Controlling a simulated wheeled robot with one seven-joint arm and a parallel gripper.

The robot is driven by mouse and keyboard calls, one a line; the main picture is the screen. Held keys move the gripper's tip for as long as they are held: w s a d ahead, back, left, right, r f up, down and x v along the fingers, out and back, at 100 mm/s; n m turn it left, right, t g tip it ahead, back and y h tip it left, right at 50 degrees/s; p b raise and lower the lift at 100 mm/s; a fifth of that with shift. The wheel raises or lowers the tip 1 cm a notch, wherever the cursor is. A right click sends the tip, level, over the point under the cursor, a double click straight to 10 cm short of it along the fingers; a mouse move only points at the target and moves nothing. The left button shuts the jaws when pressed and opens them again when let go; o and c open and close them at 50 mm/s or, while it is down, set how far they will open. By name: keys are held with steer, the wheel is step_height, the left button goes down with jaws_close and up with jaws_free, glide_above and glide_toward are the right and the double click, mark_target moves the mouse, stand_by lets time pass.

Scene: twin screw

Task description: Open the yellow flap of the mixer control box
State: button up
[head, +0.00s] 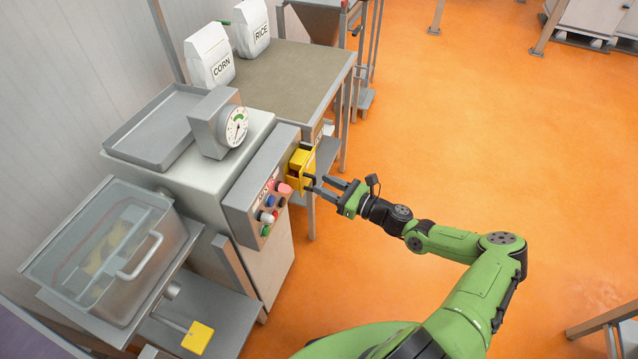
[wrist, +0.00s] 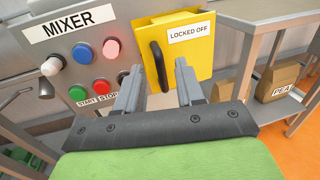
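The yellow flap (head: 301,163) is on the right end of the grey mixer control box (head: 243,209). In the wrist view the yellow flap (wrist: 194,39) carries a "LOCKED OFF" label and a dark upright handle (wrist: 158,66). The flap looks closed against the box, though its edge stands a little proud. My gripper (head: 320,184) is in front of the flap. Its two fingers are apart and empty, and in the wrist view my gripper (wrist: 160,82) has the handle between its fingertips in the picture. I cannot tell whether they touch it.
Coloured buttons (wrist: 82,72) sit left of the flap beside the MIXER label (wrist: 80,22). A dial gauge (head: 236,126) stands on the machine. A table (head: 300,80) with CORN and RICE bags is behind.

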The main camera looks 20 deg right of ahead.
mark_target(308, 172)
steer(key=shift+x, duration=1.4)
jaws_close()
